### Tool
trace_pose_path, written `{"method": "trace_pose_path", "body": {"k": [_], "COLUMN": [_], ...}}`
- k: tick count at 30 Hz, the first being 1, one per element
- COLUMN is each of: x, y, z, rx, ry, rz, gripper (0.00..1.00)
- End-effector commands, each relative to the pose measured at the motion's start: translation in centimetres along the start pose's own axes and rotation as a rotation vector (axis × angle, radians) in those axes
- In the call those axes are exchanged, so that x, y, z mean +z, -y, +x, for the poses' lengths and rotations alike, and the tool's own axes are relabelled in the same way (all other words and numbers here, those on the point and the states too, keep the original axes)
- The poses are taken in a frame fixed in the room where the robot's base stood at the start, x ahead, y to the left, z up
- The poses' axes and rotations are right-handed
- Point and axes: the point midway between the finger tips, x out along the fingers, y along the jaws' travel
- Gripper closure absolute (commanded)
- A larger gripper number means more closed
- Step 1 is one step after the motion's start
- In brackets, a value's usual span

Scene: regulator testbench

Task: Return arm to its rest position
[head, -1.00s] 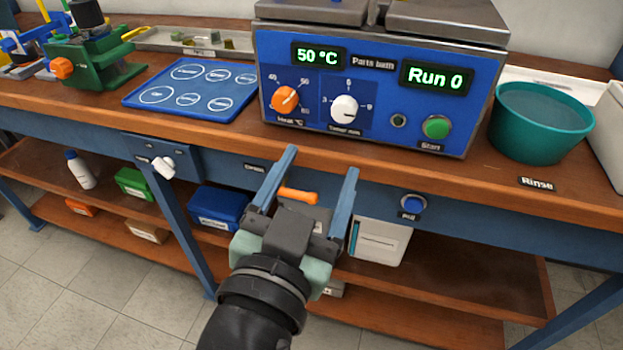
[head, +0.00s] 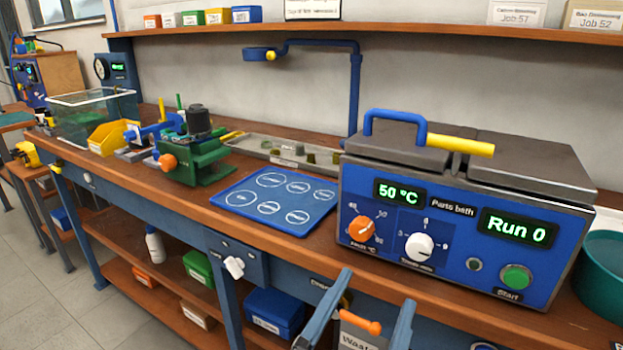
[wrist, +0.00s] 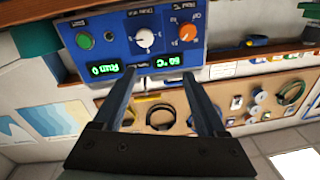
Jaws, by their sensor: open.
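My gripper (head: 376,312) shows at the bottom of the head view, in front of the bench edge and below the parts bath. Its two blue-grey fingers are apart with nothing between them. In the wrist view the open fingers (wrist: 160,98) point toward the bath's front panel, which appears upside down. The parts bath (head: 455,240) is a blue box with a steel lid, an orange heat knob, a white timer knob and a green start button. Its displays read 50 °C and Run 0. The rest of my arm is outside the head view.
A blue mat (head: 240,212) with marked circles lies left of the bath. A green fixture (head: 200,170) and a yellow bin (head: 108,138) stand farther left. A teal tub (head: 603,275) is at the right edge. Blue bins (head: 272,310) sit on the lower shelf.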

Motion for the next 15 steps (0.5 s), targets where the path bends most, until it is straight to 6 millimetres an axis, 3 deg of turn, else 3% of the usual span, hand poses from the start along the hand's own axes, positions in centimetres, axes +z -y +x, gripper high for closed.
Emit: {"method": "trace_pose_path", "body": {"k": [3,7,15], "x": [-5.4,-12.9,-25.9], "y": [3.8,7.8,11.0], "z": [1.1,0.6,-4.2], "rx": [-0.149,-0.327,-0.544], "ry": [-0.102,-0.278,-0.654], "rz": [0.025,0.03,0.02], "gripper": [0.26,0.26,0.26]}}
